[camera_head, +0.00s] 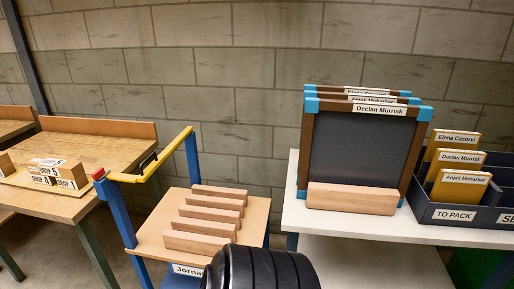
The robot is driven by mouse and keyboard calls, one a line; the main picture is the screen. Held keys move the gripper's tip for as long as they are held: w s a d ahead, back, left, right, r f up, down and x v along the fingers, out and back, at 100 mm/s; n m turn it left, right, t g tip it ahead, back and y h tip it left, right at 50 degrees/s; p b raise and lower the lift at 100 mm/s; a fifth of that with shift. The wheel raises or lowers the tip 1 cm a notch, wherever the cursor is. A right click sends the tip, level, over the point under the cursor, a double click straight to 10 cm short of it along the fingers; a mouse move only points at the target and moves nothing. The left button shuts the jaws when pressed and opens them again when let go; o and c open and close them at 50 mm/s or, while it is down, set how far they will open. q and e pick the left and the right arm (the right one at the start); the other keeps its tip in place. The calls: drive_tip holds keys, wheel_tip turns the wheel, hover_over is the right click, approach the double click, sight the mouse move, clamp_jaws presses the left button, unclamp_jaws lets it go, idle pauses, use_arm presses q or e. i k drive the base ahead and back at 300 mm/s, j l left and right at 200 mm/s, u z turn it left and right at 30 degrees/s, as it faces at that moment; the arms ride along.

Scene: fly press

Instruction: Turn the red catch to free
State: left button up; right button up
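The red catch (98,174) is a small red piece at the left end of a yellow bar (165,155). The bar runs between the tops of two blue posts (120,213) on a wooden-topped stand (259,208). A small black piece (148,163) sits on the bar near its middle. The catch is small here, and I cannot tell which way it is set. Neither of my grippers shows in the head view, and nothing touches the catch.
Several wooden slats (215,209) stand in a row on the stand. A black ribbed part, likely mine, covers its front. A left bench (95,150) holds labelled blocks. A white table (325,222) on the right carries dark framed panels (360,147) and a card box (425,209).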

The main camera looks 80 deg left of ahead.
sight(101, 173)
drive_tip(key=u, duration=3.85)
